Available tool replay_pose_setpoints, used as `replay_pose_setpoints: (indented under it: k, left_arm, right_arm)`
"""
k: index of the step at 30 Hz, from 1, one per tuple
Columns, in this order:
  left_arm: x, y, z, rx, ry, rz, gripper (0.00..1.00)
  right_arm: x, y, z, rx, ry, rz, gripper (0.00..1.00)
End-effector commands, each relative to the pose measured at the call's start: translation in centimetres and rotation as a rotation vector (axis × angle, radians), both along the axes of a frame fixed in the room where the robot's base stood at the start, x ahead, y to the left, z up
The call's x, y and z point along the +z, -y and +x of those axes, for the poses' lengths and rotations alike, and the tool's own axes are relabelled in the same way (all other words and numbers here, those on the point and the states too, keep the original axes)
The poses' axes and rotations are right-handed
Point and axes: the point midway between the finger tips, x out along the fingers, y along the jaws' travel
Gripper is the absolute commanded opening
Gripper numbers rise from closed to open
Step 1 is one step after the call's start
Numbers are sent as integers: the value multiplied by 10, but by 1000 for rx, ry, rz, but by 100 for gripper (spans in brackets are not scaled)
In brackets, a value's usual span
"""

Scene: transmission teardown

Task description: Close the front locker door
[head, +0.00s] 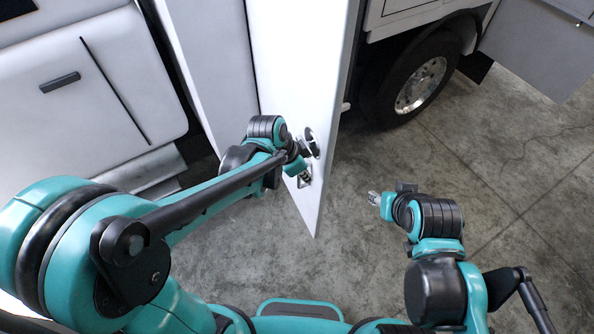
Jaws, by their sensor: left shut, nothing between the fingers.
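The white locker door (300,70) stands swung out from the vehicle's side in the upper middle of the head view, edge toward me.
A white truck body with a dark handle (59,82) fills the left. A wheel (420,84) stands behind the door to the right. Another grey panel (545,45) hangs out at the upper right. The concrete floor (500,190) is clear on the right.

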Motion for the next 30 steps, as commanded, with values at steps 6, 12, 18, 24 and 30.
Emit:
replay_pose_setpoints:
  k: [6, 12, 18, 24, 30]
  left_arm:
    - [2, 21, 11, -1, -1, 1, 0]
    - [2, 24, 13, 1, -2, 0, 0]
    - [2, 24, 13, 1, -1, -1, 0]
    - [1, 34, 17, -2, -1, -1, 0]
    - [0, 70, 38, -5, 0, -1, 0]
  right_arm:
    - [6, 0, 0, 0, 0, 0, 40]
    - [6, 0, 0, 0, 0, 0, 40]
    - [6, 0, 0, 0, 0, 0, 40]
    - [4, 0, 0, 0, 0, 0, 40]
    - [-3, 0, 0, 0, 0, 0, 40]
